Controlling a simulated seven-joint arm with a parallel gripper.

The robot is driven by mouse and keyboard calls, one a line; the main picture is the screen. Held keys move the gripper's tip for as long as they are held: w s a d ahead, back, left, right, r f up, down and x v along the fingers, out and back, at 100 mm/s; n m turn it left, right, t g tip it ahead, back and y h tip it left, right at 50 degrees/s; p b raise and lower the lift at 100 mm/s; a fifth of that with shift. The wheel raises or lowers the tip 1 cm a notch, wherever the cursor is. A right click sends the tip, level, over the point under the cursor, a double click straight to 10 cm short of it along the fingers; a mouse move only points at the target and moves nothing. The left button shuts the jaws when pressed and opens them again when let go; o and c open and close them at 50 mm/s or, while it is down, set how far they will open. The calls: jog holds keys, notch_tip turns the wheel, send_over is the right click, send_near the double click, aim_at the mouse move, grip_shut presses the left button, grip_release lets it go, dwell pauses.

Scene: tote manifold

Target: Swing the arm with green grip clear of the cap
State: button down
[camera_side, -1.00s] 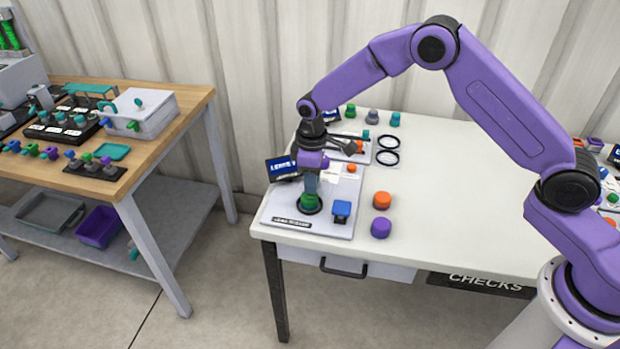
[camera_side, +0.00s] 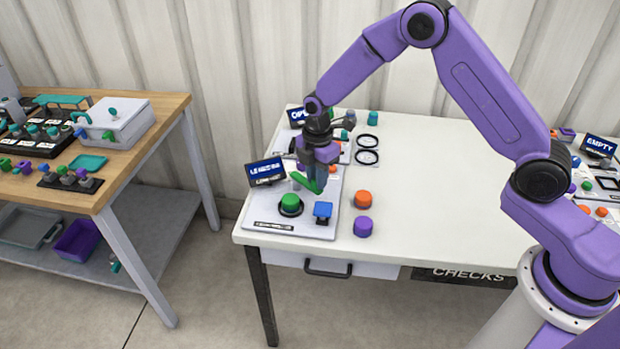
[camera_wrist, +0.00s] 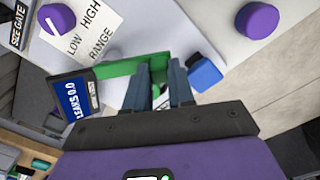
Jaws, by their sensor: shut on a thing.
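The arm with green grip (camera_side: 312,183) shows as a green bar at my fingertips, above the light panel (camera_side: 330,222). In the wrist view the green bar (camera_wrist: 115,73) runs leftward from between my fingers. My gripper (camera_side: 317,178) points down and is shut on the green grip; the fingers (camera_wrist: 160,85) stand on either side of it. The green cap (camera_side: 291,203) sits in a black ring on the panel, in front of and left of the fingertips. In the side view the cap's top is uncovered. The grip's pivot is hidden.
A blue block (camera_side: 323,210) stands on the panel right of the cap; it is close to my fingers in the wrist view (camera_wrist: 204,74). A tilted display (camera_side: 265,171) stands at the panel's left. Orange (camera_side: 363,199) and purple (camera_side: 363,226) knobs stand right.

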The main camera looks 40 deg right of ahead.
jog(key=d+n, duration=0.1)
jog(key=n, duration=0.1)
jog(key=shift+w+d+n, duration=0.25)
jog(key=shift+d+n, duration=0.05)
jog(key=shift+d, duration=0.1)
jog(key=shift+w+d+n, duration=0.2)
jog(key=shift+d+n, duration=0.15)
jog(key=shift+n, duration=0.3)
jog(key=shift+w+d+n, duration=0.2)
jog(key=shift+d+n, duration=0.15)
jog(key=shift+n, duration=0.3)
jog(key=c, duration=1)
grip_release()
jog(key=shift+o, duration=0.2)
notch_tip(320, 180, up, 18)
jog(key=shift+f, duration=0.25)
